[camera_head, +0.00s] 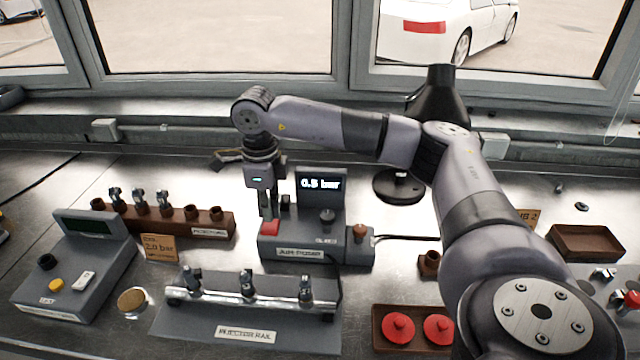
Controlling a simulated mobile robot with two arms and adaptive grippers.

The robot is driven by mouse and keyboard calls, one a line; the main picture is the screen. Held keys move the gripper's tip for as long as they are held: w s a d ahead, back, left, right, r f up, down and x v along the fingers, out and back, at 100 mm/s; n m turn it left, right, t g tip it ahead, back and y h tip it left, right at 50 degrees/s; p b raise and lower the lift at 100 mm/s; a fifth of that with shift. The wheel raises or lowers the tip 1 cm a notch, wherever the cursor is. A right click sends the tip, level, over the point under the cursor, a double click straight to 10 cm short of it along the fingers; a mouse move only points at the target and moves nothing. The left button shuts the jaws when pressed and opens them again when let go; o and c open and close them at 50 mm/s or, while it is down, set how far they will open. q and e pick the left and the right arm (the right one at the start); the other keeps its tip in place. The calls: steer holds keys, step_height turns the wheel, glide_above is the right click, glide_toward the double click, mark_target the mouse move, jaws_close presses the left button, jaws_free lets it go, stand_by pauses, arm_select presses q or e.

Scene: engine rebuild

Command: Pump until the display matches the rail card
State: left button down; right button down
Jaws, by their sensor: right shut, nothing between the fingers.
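The primer unit (295,243) stands mid-bench, and its display (321,184) reads 0.5 bar. A red button (271,231) is at the unit's left front, with a black knob (327,216) and a brown knob (360,231) to its right. The tan rail card (160,248) left of the unit appears to read 2.0 bar. My right gripper (267,213) points down, shut and empty, its fingertips just above or at the red button; I cannot tell whether they touch. The left gripper is out of view.
The injector rail (245,335) with three injectors lies in front. A brown injector rack (215,222) and a grey tester (75,272) stand left. A brown tray (377,346) with red caps is front right, partly behind my right arm. A black lamp-like stand (397,190) stands behind.

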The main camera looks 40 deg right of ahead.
mark_target(270, 225)
steer(key=shift+f, duration=0.15)
steer(key=shift+f+b, duration=1.65)
steer(key=shift+f, duration=0.45)
steer(key=shift+r, duration=0.1)
steer(key=shift+r+p, duration=1.45)
steer(key=shift+r, duration=0.65)
steer(key=shift+f, duration=0.15)
steer(key=shift+f+b, duration=1.65)
steer(key=shift+f, duration=0.4)
steer(key=shift+r+p, duration=1.4)
steer(key=shift+r, duration=0.75)
